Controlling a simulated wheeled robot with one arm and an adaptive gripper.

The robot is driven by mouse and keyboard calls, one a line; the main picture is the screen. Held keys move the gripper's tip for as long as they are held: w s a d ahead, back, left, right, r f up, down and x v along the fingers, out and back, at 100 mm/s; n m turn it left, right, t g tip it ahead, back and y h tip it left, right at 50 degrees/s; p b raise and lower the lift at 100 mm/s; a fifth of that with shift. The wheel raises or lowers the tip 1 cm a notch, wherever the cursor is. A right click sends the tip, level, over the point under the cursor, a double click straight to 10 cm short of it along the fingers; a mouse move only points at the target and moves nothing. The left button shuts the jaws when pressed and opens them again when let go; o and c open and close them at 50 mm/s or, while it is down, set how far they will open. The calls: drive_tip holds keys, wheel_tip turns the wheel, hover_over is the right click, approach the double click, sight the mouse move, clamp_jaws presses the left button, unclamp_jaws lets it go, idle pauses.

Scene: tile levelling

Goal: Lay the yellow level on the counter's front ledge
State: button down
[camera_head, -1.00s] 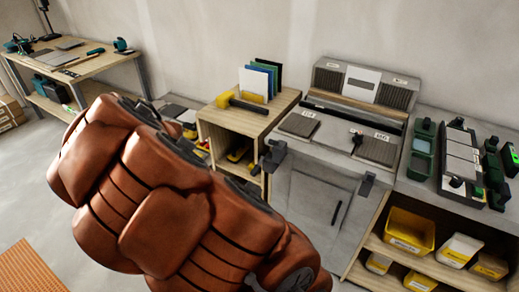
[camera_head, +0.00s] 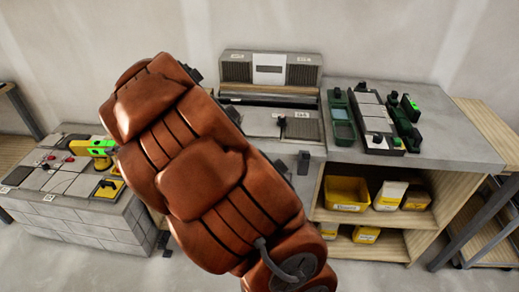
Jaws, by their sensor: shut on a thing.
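My arm fills the middle of the view and hides what is behind it. My gripper is not visible. A yellow piece with a bright green part (camera_head: 92,147) shows just left of my arm, above the low grey block counter (camera_head: 88,224). It may be the level, but its far end is hidden and I cannot tell whether it is held or resting. Another yellow piece (camera_head: 110,188) lies at the counter's right front. Grey tiles and small red pieces lie on the counter top. Part of the counter's right side is behind my arm.
A grey bench (camera_head: 450,150) on the right carries dark green trays and tiles. Yellow bins (camera_head: 346,193) stand on its shelves. A grey station (camera_head: 270,70) stands against the wall. A wooden table (camera_head: 490,130) is at far right. Floor (camera_head: 60,270) is clear at lower left.

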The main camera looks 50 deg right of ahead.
drive_tip(key=s+d+r+b, duration=0.2)
drive_tip(key=s+d+b, duration=0.1)
drive_tip(key=d, duration=1.5)
drive_tip(key=s+d+f+m+b, duration=0.1)
drive_tip(key=s+d, duration=0.5)
drive_tip(key=d, duration=0.3)
drive_tip(key=s+d+f+m+b, duration=0.1)
drive_tip(key=s+d+m, duration=0.1)
drive_tip(key=s+d, duration=0.6)
drive_tip(key=shift+h, duration=0.4)
drive_tip(key=shift+w+d+f+p, duration=0.25)
drive_tip(key=shift+w+f, duration=0.05)
drive_tip(key=shift+f, duration=1.35)
drive_tip(key=shift+w+d+f+p, duration=0.25)
drive_tip(key=shift+f+p, duration=0.05)
drive_tip(key=shift+f, duration=1.4)
drive_tip(key=shift+w+d+f+p, duration=0.25)
drive_tip(key=shift+w+f, duration=0.05)
drive_tip(key=shift+f, duration=1.35)
drive_tip(key=shift+f+b, duration=0.15)
drive_tip(key=shift+b, duration=0.15)
drive_tip(key=c, duration=0.9)
unclamp_jaws()
drive_tip(key=shift+r+p, duration=0.2)
drive_tip(key=shift+p, duration=0.1)
drive_tip(key=b+v, duration=0.2)
drive_tip(key=v, duration=1)
drive_tip(key=shift+d, duration=0.1)
